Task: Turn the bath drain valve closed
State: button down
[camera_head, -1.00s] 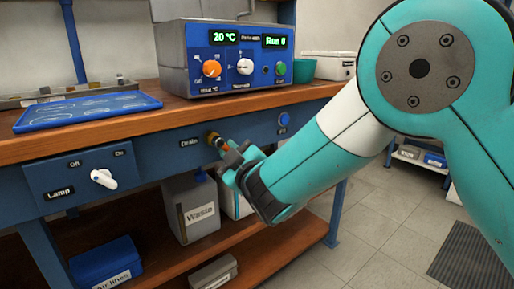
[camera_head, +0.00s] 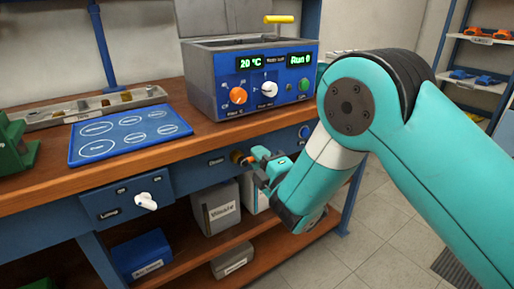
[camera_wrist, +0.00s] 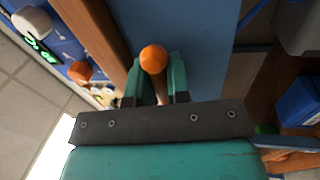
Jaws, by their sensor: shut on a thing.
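The bath drain valve (camera_head: 237,157) is a brass fitting on the blue front panel under the bench top, just right of the "Drain" label. Its orange-tipped lever (camera_head: 259,152) points to the right. My gripper (camera_head: 272,168) is at the lever and shut on it. In the wrist view the round orange lever end (camera_wrist: 153,58) sits between the two teal fingers of my gripper (camera_wrist: 158,80). The fingers hide part of the lever, and the valve body cannot be made out in that view.
The bath unit (camera_head: 255,85) stands on the bench, its displays reading 20 °C and Run 0. A white lamp switch (camera_head: 146,201) is on the panel to the left. The waste container (camera_head: 218,208) stands on the shelf below. Open floor lies to the right.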

jog(key=shift+r+n+p, duration=0.15)
jog(key=shift+n+p, duration=0.2)
jog(key=shift+n, duration=0.15)
jog(key=c, duration=1.1)
grip_release()
jog(key=b+v, duration=0.5)
jog(key=v, duration=1.2)
jog(key=shift+d, duration=0.2)
jog(key=shift+s, duration=0.15)
